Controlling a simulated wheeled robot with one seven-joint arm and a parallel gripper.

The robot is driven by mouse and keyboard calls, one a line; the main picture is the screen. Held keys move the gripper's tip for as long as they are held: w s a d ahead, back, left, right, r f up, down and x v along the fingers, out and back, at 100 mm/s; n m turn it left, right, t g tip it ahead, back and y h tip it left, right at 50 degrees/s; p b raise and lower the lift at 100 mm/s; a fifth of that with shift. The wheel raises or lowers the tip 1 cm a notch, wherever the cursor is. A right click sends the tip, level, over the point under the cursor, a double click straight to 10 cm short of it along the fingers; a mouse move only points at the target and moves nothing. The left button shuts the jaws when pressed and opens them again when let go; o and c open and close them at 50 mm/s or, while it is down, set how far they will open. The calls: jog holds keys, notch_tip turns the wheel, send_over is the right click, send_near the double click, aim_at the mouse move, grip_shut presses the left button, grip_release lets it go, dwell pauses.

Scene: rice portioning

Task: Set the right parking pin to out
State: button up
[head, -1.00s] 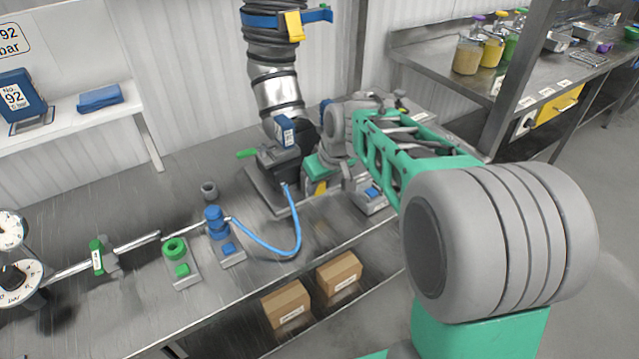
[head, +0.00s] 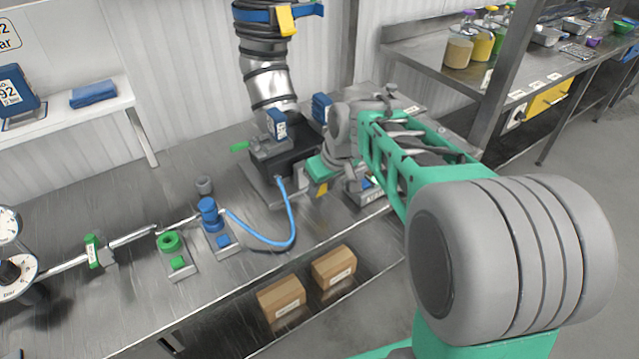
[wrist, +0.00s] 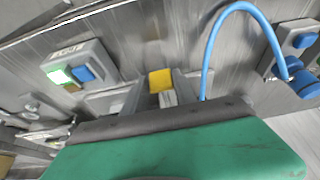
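My gripper (wrist: 158,98) is low at the right front of the black machine base (head: 265,178) under the ribbed duct. In the wrist view, a yellow block (wrist: 160,80) shows between its grey fingers. I cannot tell whether the fingers touch it. In the head view, a yellow part (head: 321,189) shows just below the green gripper body. A parking pin cannot be clearly identified; the gripper and arm hide much of the right side of the base. A green handle (head: 240,147) sticks out at the base's left.
A box with green and blue buttons (wrist: 75,65) stands left of the gripper in the wrist view. A blue hose (head: 289,215) loops to a blue fitting (head: 208,211). A green fixture (head: 170,242) stands left of it. Cardboard boxes (head: 281,298) lie below the counter.

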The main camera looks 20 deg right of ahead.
jog(key=shift+o, duration=0.7)
jog(key=shift+d, duration=0.1)
jog(key=shift+o, duration=1.3)
jog(key=a+v, duration=0.1)
jog(key=v, duration=0.6)
jog(key=shift+s+d+r, duration=0.2)
jog(key=shift+d+r, duration=0.2)
jog(key=s+d+f+m+g+h, duration=0.1)
jog(key=s+d+f+m+g, duration=0.15)
jog(key=s+f+m, duration=0.4)
jog(key=s+a+n+t+p, duration=0.1)
jog(key=s+a+n+p, duration=0.1)
jog(key=s+a, duration=0.3)
jog(key=s+n, duration=0.1)
jog(key=s, duration=0.2)
jog(key=shift+s+r, duration=0.25)
jog(key=shift+r, duration=0.15)
